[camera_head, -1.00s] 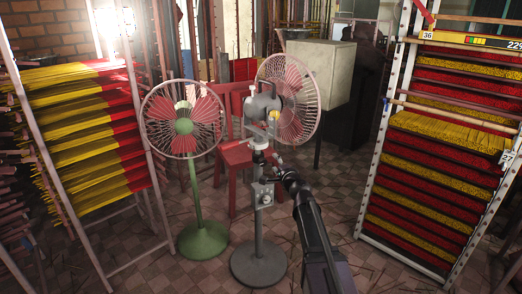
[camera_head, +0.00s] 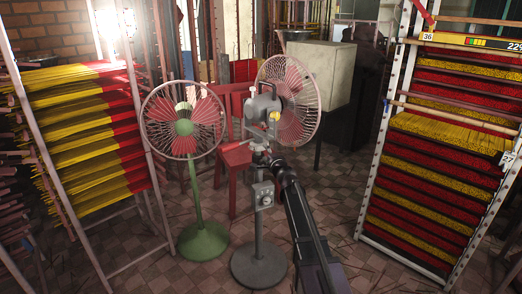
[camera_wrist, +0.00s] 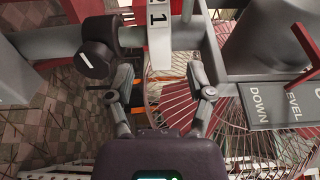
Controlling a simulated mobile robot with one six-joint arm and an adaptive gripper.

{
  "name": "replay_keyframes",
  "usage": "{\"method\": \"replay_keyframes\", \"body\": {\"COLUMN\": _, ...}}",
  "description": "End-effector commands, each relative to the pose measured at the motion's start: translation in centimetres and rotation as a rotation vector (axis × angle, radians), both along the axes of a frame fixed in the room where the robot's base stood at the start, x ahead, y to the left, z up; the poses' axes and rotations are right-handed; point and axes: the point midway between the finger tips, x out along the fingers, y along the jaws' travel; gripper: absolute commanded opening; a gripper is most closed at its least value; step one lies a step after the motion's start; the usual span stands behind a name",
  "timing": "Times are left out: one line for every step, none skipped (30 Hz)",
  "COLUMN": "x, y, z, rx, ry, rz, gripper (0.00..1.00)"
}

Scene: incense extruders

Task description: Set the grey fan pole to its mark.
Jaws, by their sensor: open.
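The grey fan (camera_head: 262,108) stands on a round dark base with an upright grey pole (camera_head: 259,228) and a control box (camera_head: 263,196) on it. My gripper (camera_head: 265,158) is at the upper pole, just below the motor housing. In the wrist view my gripper (camera_wrist: 162,75) is open, its fingers on either side of a white strip marked 1 (camera_wrist: 159,35). I cannot tell whether they touch anything. A dark round knob (camera_wrist: 95,59) is left of the fingers. A grey plate (camera_wrist: 275,105) reading DOWN and LEVEL is at right. No mark on the pole is clear in the head view.
A green-based fan (camera_head: 203,242) stands close on the left. A red chair (camera_head: 236,158) and a pale box (camera_head: 321,72) are behind. Incense racks stand left (camera_head: 90,130) and right (camera_head: 430,160). Tiled floor is open in front.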

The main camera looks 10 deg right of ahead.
Motion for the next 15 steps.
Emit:
{"method": "replay_keyframes", "body": {"x": 1.1, "y": 0.2, "z": 0.0, "rx": 0.0, "ry": 0.0, "rz": 0.0, "gripper": 0.69}}
{"method": "replay_keyframes", "body": {"x": 1.5, "y": 0.3, "z": 0.0, "rx": 0.0, "ry": 0.0, "rz": 0.0, "gripper": 0.69}}
{"method": "replay_keyframes", "body": {"x": 1.9, "y": 0.4, "z": 0.0, "rx": 0.0, "ry": 0.0, "rz": 0.0, "gripper": 0.69}}
{"method": "replay_keyframes", "body": {"x": 2.3, "y": 0.5, "z": 0.0, "rx": 0.0, "ry": 0.0, "rz": 0.0, "gripper": 0.69}}
{"method": "replay_keyframes", "body": {"x": 2.6, "y": 0.5, "z": 0.0, "rx": 0.0, "ry": 0.0, "rz": 0.0, "gripper": 0.69}}
{"method": "replay_keyframes", "body": {"x": 2.9, "y": 0.6, "z": 0.0, "rx": 0.0, "ry": 0.0, "rz": 0.001, "gripper": 0.69}}
{"method": "replay_keyframes", "body": {"x": 3.2, "y": 0.7, "z": 0.0, "rx": 0.0, "ry": 0.0, "rz": 0.001, "gripper": 0.69}}
{"method": "replay_keyframes", "body": {"x": 3.4, "y": 0.8, "z": 0.0, "rx": 0.0, "ry": 0.0, "rz": 0.001, "gripper": 0.69}}
{"method": "replay_keyframes", "body": {"x": 3.6, "y": 0.8, "z": 0.0, "rx": 0.0, "ry": 0.0, "rz": 0.001, "gripper": 0.69}}
{"method": "replay_keyframes", "body": {"x": 3.7, "y": 0.9, "z": 0.0, "rx": 0.0, "ry": 0.0, "rz": 0.001, "gripper": 0.69}}
{"method": "replay_keyframes", "body": {"x": 3.8, "y": 0.9, "z": 0.0, "rx": 0.0, "ry": 0.0, "rz": 0.001, "gripper": 0.69}}
{"method": "replay_keyframes", "body": {"x": 3.9, "y": 1.0, "z": 0.0, "rx": 0.0, "ry": 0.0, "rz": 0.001, "gripper": 0.69}}
{"method": "replay_keyframes", "body": {"x": 4.0, "y": 1.0, "z": 0.0, "rx": 0.0, "ry": 0.0, "rz": 0.001, "gripper": 0.69}}
{"method": "replay_keyframes", "body": {"x": 4.0, "y": 1.0, "z": 0.0, "rx": 0.0, "ry": 0.0, "rz": 0.001, "gripper": 0.69}}
{"method": "replay_keyframes", "body": {"x": 4.1, "y": 1.0, "z": 0.0, "rx": 0.0, "ry": 0.0, "rz": 0.001, "gripper": 0.69}}
